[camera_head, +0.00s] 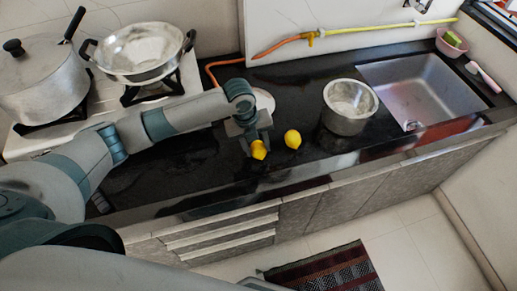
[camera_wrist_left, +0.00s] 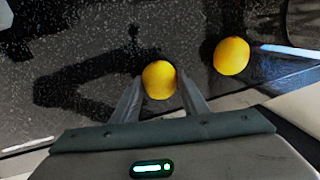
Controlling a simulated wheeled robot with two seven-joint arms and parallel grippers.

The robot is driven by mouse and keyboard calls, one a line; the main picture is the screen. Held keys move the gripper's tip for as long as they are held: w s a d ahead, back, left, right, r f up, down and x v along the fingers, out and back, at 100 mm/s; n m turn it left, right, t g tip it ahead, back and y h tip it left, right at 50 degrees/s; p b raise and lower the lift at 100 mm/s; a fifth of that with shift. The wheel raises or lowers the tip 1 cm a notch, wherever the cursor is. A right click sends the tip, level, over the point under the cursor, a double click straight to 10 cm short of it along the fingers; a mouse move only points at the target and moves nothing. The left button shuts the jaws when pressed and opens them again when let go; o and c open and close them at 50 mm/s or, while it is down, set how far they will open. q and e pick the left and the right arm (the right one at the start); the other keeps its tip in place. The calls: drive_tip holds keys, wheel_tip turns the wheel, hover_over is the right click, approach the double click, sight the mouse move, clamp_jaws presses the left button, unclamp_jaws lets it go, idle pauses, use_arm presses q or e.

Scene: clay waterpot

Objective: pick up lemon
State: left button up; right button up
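One yellow lemon (camera_head: 258,150) is on the black counter, right below my left gripper (camera_head: 257,146). In the left wrist view this lemon (camera_wrist_left: 159,80) shows between the tips of the two fingers (camera_wrist_left: 159,88), with a finger at each side. The fingers are apart, and I see no clear grip on it. A second lemon (camera_head: 292,139) lies a little to the right on the counter, and it also shows in the left wrist view (camera_wrist_left: 231,56), outside the fingers. My right gripper is not in view.
A steel pot (camera_head: 349,108) stands right of the lemons, before the sink (camera_head: 420,92). A white plate (camera_head: 264,101) is partly hidden behind my left gripper. The stove at left holds a lidded pot (camera_head: 42,80) and a steel pan (camera_head: 140,50). The counter's front edge is near.

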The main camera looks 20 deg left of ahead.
sight(263, 146)
use_arm(q)
drive_tip(key=shift+r, duration=0.1)
drive_tip(key=shift+r+b, duration=0.3)
drive_tip(key=shift+r, duration=0.15)
drive_tip(key=r, duration=0.1)
drive_tip(key=d+r+b, duration=0.1)
drive_tip(key=r, duration=0.1)
drive_tip(key=shift+w+r, duration=0.15)
drive_tip(key=w+d+r+b, duration=0.3)
drive_tip(key=d+r, duration=0.3)
drive_tip(key=d, duration=0.4)
drive_tip(key=shift+w+r+b, duration=0.35)
drive_tip(key=shift+w+b, duration=0.05)
drive_tip(key=shift+b, duration=0.05)
